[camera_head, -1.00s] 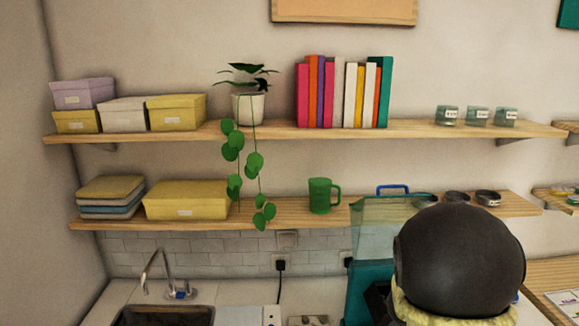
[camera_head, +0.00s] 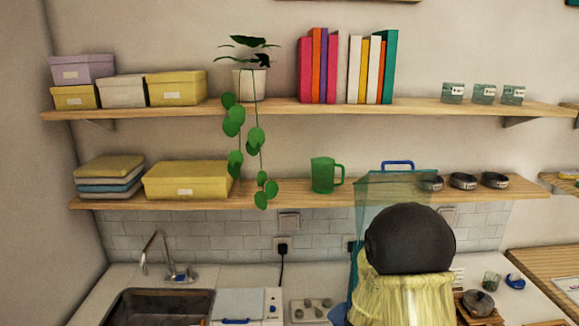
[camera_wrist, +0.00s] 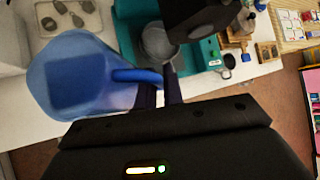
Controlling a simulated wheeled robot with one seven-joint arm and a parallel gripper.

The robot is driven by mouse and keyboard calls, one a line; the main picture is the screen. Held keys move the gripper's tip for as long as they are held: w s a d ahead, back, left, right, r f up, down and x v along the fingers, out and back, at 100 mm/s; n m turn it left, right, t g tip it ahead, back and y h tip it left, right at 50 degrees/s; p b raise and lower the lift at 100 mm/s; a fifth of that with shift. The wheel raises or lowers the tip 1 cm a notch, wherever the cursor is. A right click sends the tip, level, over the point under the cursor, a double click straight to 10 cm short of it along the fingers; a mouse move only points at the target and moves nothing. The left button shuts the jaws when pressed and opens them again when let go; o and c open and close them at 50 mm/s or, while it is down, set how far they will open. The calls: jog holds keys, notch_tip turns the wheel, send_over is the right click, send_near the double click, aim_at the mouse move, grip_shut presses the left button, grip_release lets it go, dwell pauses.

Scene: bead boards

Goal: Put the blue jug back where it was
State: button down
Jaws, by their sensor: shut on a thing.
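The blue jug (camera_wrist: 75,82) is at the left in the wrist view, translucent, with its open side facing the camera. Its handle (camera_wrist: 138,76) points right, between the fingers of my gripper (camera_wrist: 158,88), which is shut on it. The jug appears held above the white counter (camera_wrist: 110,52); the exact gap cannot be told. In the head view a blue sliver, likely the jug (camera_head: 339,312), shows beside my arm. My arm hides the gripper there.
A teal machine (camera_wrist: 203,55) with a grey metal cup stands beside the jug. Its clear tank (camera_head: 385,195) rises before the lower shelf (camera_head: 285,190), which holds a green mug (camera_head: 323,174). A tray of stones (camera_head: 311,310) and a sink (camera_head: 160,306) lie left.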

jog(key=a+f+n, duration=0.1)
jog(key=a+f, duration=0.1)
jog(key=a+f+n+y+b, duration=0.1)
jog(key=a+f, duration=0.1)
jog(key=a, duration=0.1)
jog(key=w+a+f+t+y, duration=0.1)
jog(key=a+f, duration=0.1)
jog(key=shift+a+f+n, duration=0.25)
jog(key=shift+n, duration=0.15)
jog(key=shift+s+r, duration=0.1)
jog(key=s, duration=0.2)
jog(key=s+r, duration=0.1)
jog(key=s, duration=0.2)
jog(key=shift+s+d+r, duration=0.1)
jog(key=shift+s+r, duration=0.15)
jog(key=shift+s, duration=0.05)
